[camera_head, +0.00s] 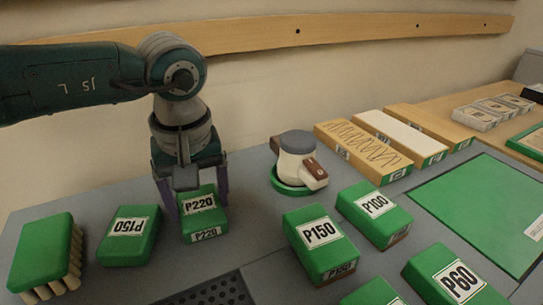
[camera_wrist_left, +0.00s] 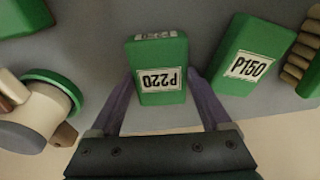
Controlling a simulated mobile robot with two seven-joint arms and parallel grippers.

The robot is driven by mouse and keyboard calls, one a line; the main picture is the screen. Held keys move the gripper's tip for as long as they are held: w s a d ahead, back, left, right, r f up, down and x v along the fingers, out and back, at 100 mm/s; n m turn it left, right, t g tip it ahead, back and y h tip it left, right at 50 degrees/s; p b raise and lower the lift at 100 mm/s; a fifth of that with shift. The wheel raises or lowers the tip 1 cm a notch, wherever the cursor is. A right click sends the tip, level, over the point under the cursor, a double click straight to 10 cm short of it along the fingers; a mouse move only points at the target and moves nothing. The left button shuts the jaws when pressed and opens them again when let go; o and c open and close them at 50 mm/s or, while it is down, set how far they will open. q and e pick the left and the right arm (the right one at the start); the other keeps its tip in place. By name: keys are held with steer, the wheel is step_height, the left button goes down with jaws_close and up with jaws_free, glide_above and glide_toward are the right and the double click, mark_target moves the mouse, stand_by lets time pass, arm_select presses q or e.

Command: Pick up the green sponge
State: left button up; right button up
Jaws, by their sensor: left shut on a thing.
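The green sponge labelled P220 (camera_head: 205,222) sits at the back left of the grey bench top. My left gripper (camera_head: 197,207) points down over it, with a purple finger on each side. The left wrist view shows the same P220 sponge (camera_wrist_left: 160,62) between the fingers (camera_wrist_left: 160,85), which are shut on it. I cannot tell whether the sponge is lifted off the bench. Several other green blocks have labels with other numbers. My right gripper is not in view.
A green P150 block (camera_head: 130,237) and a green-topped brush (camera_head: 42,250) lie to the left. A cream and grey sander (camera_head: 296,165) stands to the right. Nearer are P150 (camera_head: 320,243), P100 (camera_head: 374,212) and P60 (camera_head: 455,278) blocks. A wooden rail (camera_head: 330,38) runs along the wall.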

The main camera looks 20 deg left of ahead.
mark_target(199, 206)
arm_select(q)
steer(key=shift+c, duration=0.5)
steer(key=shift+r, duration=0.1)
steer(key=shift+r, duration=0.25)
step_height(199, 206, up, 19)
steer(key=shift+r+p, duration=0.2)
steer(key=shift+p, duration=0.1)
steer(key=o, duration=0.8)
steer(key=c, duration=0.6)
steer(key=shift+f, duration=0.1)
steer(key=shift+c, duration=0.2)
